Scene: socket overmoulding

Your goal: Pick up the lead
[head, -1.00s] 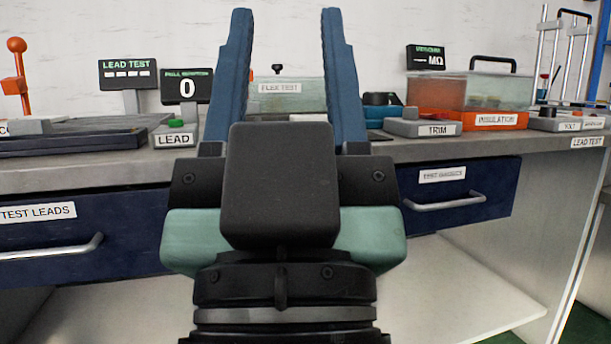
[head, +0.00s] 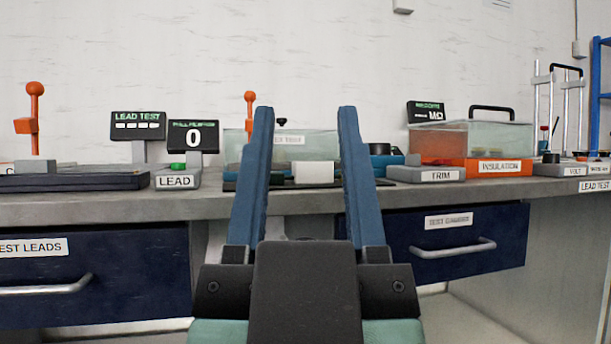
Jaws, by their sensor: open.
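I cannot make out a lead on the bench. My gripper (head: 306,112) is in the middle of the head view, its two blue fingers apart and pointing up in the picture, with nothing held between them. The fingers overlap the view of the bench front and the flex test box (head: 232,150). A white block (head: 317,174) shows between the fingers, behind them. A grey box labelled LEAD (head: 175,181) with a green button stands left of the gripper. A shut drawer labelled TEST LEADS (head: 120,270) is at lower left; its inside is hidden.
The grey bench top (head: 90,209) spans the view and is crowded along the back. A TRIM box (head: 437,175), an orange INSULATION station (head: 498,167) and a metal-rod stand (head: 550,110) are at right. A second shut drawer (head: 500,225) is below.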

